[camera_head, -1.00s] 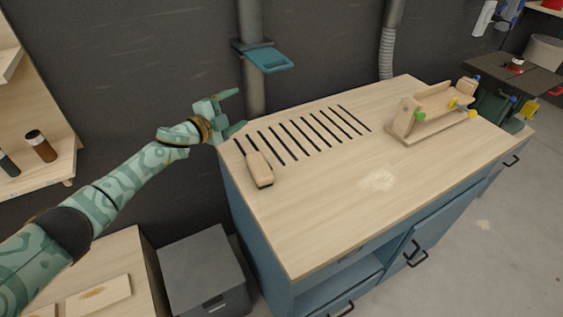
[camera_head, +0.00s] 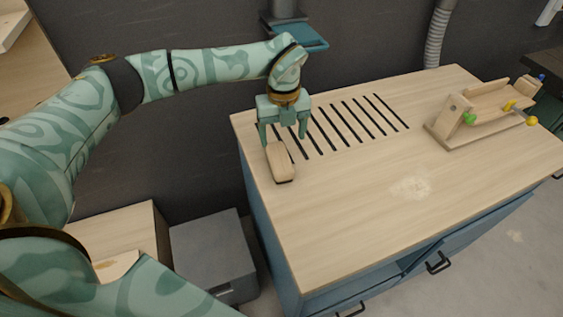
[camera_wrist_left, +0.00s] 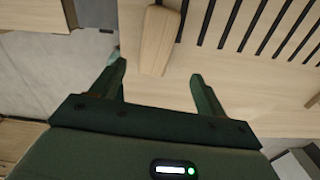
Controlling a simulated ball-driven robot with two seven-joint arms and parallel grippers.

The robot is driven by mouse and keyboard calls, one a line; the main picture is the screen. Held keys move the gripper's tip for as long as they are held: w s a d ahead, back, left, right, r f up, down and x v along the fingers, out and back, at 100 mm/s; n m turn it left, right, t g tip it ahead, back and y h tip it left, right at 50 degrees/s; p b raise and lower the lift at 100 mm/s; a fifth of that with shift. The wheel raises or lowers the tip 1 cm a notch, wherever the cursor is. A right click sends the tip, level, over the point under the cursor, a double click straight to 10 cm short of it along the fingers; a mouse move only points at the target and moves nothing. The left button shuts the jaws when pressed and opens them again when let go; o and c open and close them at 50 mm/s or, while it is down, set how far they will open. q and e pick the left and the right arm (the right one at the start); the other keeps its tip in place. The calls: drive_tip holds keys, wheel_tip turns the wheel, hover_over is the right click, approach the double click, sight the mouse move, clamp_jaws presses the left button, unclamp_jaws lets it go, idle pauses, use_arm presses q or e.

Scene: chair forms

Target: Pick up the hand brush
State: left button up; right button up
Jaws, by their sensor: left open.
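The hand brush (camera_head: 280,164) has a pale wooden body with a dark lower edge. It lies on the workbench top (camera_head: 345,215), near the left edge and beside the dark slots. My left gripper (camera_head: 284,136) points down over the far end of the brush, its two fingers spread and apart from each other. In the left wrist view the brush (camera_wrist_left: 160,40) lies ahead of the open left gripper (camera_wrist_left: 160,80), between the lines of its two fingers. Nothing is between the fingertips there. My right gripper is not in view.
Dark slots (camera_head: 345,125) run across the far left of the bench. A wooden jig (camera_head: 480,112) with coloured knobs stands at the back right. A blue bracket (camera_head: 300,36) on a grey pipe is behind the gripper. A grey box (camera_head: 212,252) stands left of the bench.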

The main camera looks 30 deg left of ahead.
sight(280, 157)
use_arm(q)
wheel_tip(280, 157, down, 4)
drive_tip(key=f, duration=0.1)
drive_tip(key=f+b, duration=0.1)
drive_tip(key=f, duration=0.1)
drive_tip(key=a+f, duration=0.1)
drive_tip(key=f, duration=0.1)
drive_tip(key=shift+f+b, duration=0.25)
drive_tip(key=shift+b, duration=0.15)
drive_tip(key=shift+r, duration=0.1)
drive_tip(key=c, duration=1.1)
